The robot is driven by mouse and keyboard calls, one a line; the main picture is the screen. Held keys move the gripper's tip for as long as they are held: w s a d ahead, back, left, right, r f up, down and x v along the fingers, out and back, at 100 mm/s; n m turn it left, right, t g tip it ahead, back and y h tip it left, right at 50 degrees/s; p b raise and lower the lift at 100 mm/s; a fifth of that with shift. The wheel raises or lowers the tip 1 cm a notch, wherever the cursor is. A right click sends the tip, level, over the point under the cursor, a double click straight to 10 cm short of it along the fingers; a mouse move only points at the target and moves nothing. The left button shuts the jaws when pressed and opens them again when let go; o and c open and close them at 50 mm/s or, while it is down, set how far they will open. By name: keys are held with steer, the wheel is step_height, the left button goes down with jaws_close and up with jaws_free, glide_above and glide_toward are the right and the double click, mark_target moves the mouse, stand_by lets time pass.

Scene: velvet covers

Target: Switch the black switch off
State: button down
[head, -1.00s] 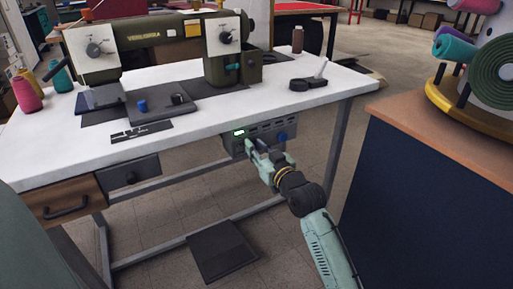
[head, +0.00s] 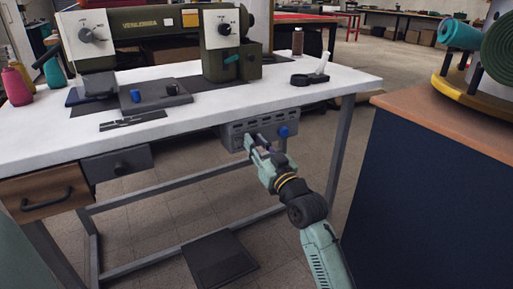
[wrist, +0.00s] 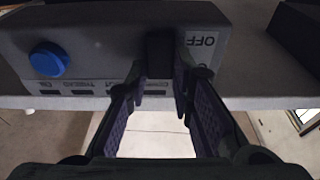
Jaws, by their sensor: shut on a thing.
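The black switch (wrist: 160,52) sits on the grey control box (head: 238,132) under the front edge of the white table. In the wrist view it shows between my fingertips, beside a pale plate marked OFF (wrist: 201,40). My gripper (head: 255,143) is at the box's front, and its two fingers (wrist: 160,84) are shut on the switch. In the head view the gripper hides the switch. No green light shows on the box now.
A blue button (head: 283,131) is on the box to the right of my gripper; the wrist view shows it at left. The white table (head: 215,112) carries a sewing machine (head: 150,25). A dark blue cabinet (head: 420,200) stands right of my arm. A pedal (head: 218,258) lies on the floor.

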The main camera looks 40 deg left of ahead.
steer(key=c, duration=1.4)
jaws_free()
steer(key=shift+d, duration=0.1)
steer(key=v, duration=0.7)
steer(key=shift+s+d, duration=0.1)
steer(key=shift+d, duration=0.05)
